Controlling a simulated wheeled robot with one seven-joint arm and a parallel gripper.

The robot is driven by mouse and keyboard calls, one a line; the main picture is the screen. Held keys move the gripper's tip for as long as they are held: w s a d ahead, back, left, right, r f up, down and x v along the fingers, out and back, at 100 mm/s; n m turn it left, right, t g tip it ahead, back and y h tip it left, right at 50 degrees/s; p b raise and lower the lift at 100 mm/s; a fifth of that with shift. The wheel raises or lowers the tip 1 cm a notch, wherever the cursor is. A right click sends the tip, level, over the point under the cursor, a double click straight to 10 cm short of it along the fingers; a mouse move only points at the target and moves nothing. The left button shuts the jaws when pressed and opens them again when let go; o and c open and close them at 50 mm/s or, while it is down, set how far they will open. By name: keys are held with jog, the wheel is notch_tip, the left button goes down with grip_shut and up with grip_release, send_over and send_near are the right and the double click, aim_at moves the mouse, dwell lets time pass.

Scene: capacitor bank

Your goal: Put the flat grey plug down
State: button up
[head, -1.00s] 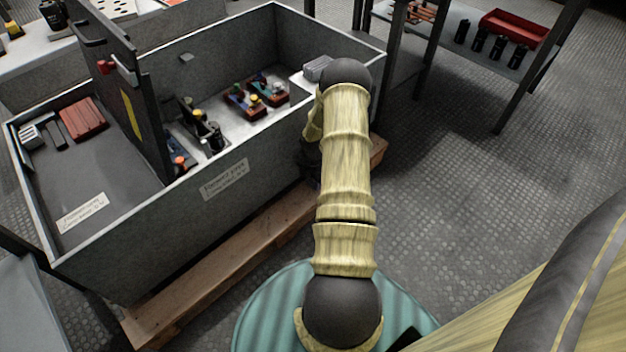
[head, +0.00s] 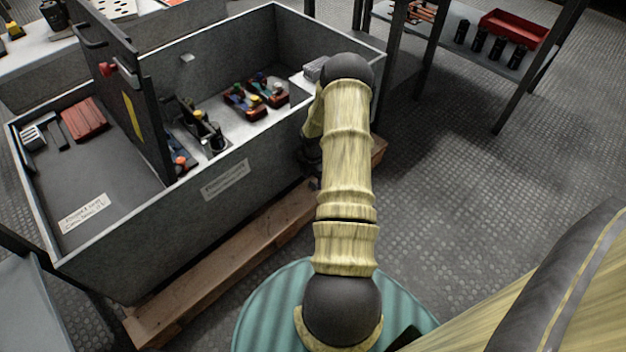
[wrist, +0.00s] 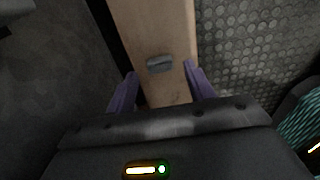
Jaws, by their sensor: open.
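The flat grey plug (wrist: 160,64) is a small grey block in the wrist view. It appears to lie on a pale wooden beam (wrist: 152,28), between and just at the tips of my gripper's purple fingers. My gripper (wrist: 160,70) is open, with a finger apart from the plug on each side. In the head view my arm hides the plug and most of my gripper, low beside the grey bin's right end.
The large grey bin (head: 150,235) stands on a wooden pallet (head: 215,268), with a dark upright panel (head: 125,95) inside. A dark shelf rack with a red tray (head: 512,24) stands at upper right. The textured floor (head: 470,180) at right is clear.

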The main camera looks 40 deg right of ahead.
notch_tip(320, 180, up, 11)
jog(key=p, duration=0.6)
jog(key=shift+f, duration=0.15)
dwell(0.4)
